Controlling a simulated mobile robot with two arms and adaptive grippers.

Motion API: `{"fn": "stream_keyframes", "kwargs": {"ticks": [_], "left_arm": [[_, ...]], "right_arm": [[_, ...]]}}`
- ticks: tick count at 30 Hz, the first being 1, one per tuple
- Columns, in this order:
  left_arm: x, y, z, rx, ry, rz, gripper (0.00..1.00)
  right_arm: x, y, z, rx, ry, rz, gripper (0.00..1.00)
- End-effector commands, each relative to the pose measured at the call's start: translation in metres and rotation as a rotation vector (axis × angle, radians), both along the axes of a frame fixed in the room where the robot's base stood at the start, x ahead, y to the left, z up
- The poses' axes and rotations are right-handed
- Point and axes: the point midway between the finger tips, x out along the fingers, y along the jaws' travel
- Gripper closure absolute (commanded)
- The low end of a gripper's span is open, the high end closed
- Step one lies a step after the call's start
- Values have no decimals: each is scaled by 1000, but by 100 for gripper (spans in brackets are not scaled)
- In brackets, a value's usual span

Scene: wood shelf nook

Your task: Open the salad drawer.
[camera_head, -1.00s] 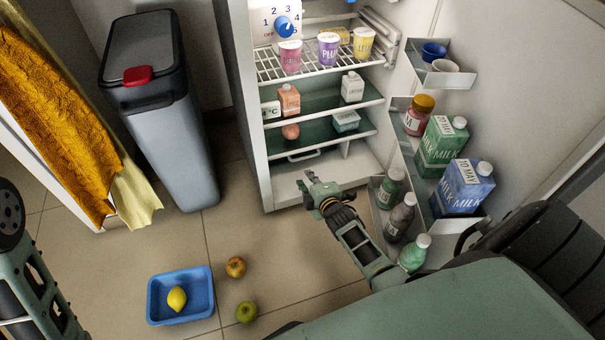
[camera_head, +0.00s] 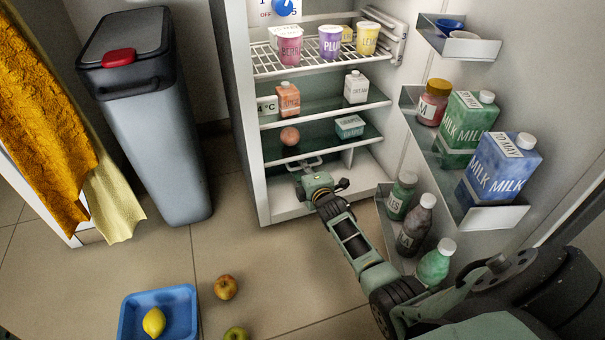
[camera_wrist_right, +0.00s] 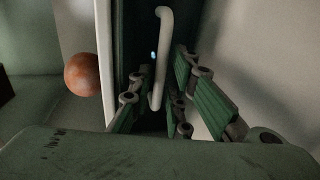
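The salad drawer (camera_wrist_right: 128,30) is low in the fridge, under the lowest glass shelf. In the right wrist view its front is dark and its white bar handle (camera_wrist_right: 162,45) runs between my fingers. The handle also shows in the head view (camera_head: 304,162). My right gripper (camera_head: 309,175) is at the handle, reaching in from the lower right. In the wrist view the gripper (camera_wrist_right: 165,90) is open, with a finger on each side of the handle and a gap visible. Contact cannot be told. The drawer looks shut. My left gripper is not in view.
The open fridge door, with milk cartons (camera_head: 499,165) and bottles (camera_head: 415,225), stands right of my right arm. An orange fruit (camera_head: 290,136) sits on the shelf above the drawer. A blue tray (camera_head: 190,308) and fruit lie on the floor.

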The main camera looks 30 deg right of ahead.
Motion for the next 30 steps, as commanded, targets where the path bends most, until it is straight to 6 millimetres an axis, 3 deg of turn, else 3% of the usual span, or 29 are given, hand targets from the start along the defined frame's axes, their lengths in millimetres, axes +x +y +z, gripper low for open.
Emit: {"fn": "stream_keyframes", "kwargs": {"ticks": [3,14,20,30], "left_arm": [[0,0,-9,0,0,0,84],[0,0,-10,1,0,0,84],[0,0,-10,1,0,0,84],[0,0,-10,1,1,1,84]], "right_arm": [[9,-2,-4,0,0,-1,83],[12,-3,-2,1,1,-1,83],[11,-3,-2,1,1,-1,100],[11,-3,-3,1,1,-1,100]]}}
